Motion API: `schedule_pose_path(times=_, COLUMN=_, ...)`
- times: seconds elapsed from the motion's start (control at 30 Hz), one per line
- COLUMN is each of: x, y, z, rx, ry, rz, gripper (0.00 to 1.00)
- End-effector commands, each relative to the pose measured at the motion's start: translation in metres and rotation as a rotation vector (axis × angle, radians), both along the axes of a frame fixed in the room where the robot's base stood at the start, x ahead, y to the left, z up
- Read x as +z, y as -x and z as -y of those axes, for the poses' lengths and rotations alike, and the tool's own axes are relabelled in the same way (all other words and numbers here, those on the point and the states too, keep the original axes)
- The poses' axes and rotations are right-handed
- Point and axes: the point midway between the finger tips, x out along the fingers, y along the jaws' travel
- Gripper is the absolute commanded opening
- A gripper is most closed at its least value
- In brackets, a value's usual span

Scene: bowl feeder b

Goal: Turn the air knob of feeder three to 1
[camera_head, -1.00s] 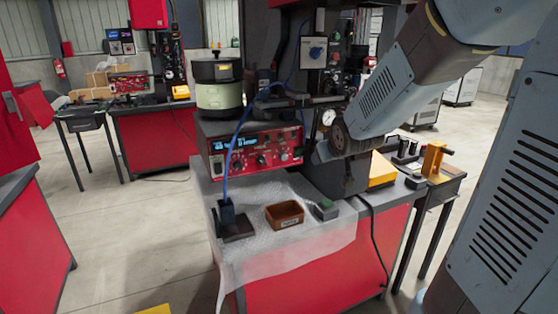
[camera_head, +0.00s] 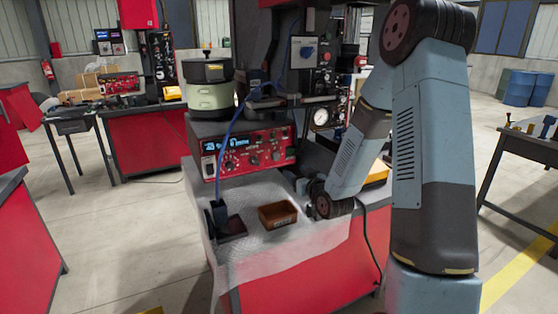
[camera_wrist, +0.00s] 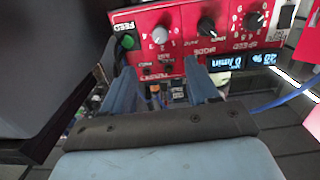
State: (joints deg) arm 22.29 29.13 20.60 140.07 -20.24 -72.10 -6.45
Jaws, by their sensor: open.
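The feeder's red control panel (camera_head: 245,156) faces the bench front under the bowl, with a lit display and a row of knobs. In the wrist view the panel (camera_wrist: 182,47) is upside down. A light grey knob (camera_wrist: 160,35) stands among printed numbers, beside a green button (camera_wrist: 127,42) marked FEED. Two dark knobs, the mode knob (camera_wrist: 207,26) and the speed knob (camera_wrist: 255,18), sit farther right. My gripper (camera_wrist: 160,68) is open and empty, its fingers pointing at the panel's grey-knob end. Its tips appear below the grey knob; contact cannot be told. The knob's exact setting is unclear.
A brown tray (camera_head: 278,214) and a dark stand with a blue tube (camera_head: 221,215) sit on the covered bench in front of the panel. The bowl (camera_head: 208,88) stands above it. A pressure gauge (camera_head: 321,117) is mounted behind my arm.

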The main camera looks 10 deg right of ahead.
Motion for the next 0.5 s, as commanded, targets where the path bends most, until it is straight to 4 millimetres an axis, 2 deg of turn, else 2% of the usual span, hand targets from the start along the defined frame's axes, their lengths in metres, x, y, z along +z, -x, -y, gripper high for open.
schedule_pose_path(times=0.27, x=-0.006, y=-0.005, z=-0.001, rx=0.002, ry=-0.040, rz=0.044, gripper=0.60)
schedule_pose_path(times=0.5, x=-0.005, y=-0.035, z=-0.010, rx=0.002, ry=-0.039, rz=0.045, gripper=0.60)
